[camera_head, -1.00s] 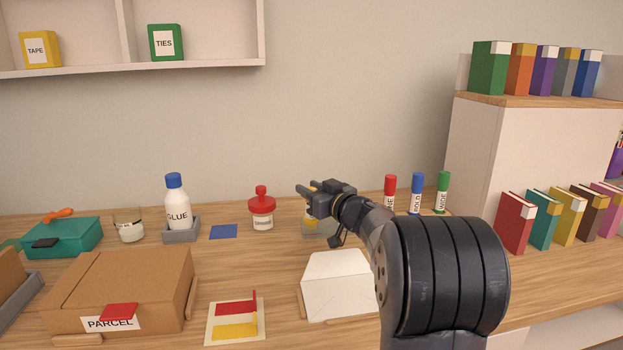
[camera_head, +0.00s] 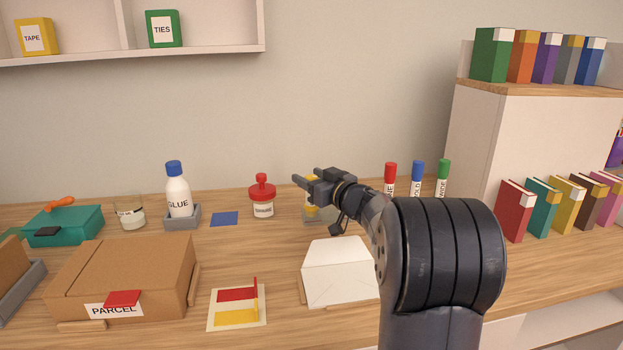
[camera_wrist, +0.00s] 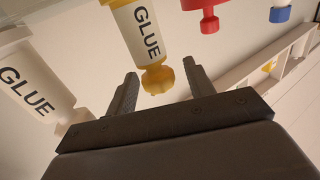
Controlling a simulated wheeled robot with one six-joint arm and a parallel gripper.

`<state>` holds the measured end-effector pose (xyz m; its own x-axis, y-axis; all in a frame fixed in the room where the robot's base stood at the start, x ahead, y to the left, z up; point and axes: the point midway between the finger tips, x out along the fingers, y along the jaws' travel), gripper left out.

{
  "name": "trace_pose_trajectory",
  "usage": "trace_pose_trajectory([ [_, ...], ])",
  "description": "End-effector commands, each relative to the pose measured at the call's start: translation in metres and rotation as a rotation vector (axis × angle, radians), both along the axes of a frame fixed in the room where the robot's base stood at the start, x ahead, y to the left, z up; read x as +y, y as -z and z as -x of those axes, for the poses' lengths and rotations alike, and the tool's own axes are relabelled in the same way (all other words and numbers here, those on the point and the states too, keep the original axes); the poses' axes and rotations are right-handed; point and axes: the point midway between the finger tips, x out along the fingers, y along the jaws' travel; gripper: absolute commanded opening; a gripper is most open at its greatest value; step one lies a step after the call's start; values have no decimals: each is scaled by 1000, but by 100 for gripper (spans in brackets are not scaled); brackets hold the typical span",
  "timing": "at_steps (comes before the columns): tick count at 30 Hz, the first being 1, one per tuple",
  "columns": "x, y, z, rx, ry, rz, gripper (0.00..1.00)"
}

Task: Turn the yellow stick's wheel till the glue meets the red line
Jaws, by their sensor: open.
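The glue stick shows in the wrist view as a white body (camera_wrist: 140,32) marked GLUE with a yellow knobbed wheel (camera_wrist: 158,78) at its lower end in the picture. My gripper (camera_wrist: 160,72) is open, with one finger on each side of the wheel and a visible gap on both sides. My gripper hides most of the stick there. I cannot make out the red line or the glue's level.
A red-topped jar (camera_head: 263,203) and a glue bottle (camera_head: 178,197) stand to the left. Red, blue and green markers (camera_head: 417,173) stand to the right. A large GLUE label (camera_wrist: 28,85) shows at the wrist view's left.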

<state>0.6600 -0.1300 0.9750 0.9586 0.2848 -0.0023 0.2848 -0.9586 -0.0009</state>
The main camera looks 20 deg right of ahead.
Motion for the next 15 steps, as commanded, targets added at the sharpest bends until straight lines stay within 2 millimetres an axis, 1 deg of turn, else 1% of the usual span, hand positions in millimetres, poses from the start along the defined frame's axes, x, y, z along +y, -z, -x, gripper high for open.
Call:
trace_pose_trajectory([
  [5,0,-7,0,-2,0,0,50],
  [8,0,-21,0,-5,1,2,50],
  [15,0,-69,0,-4,0,2,50],
])
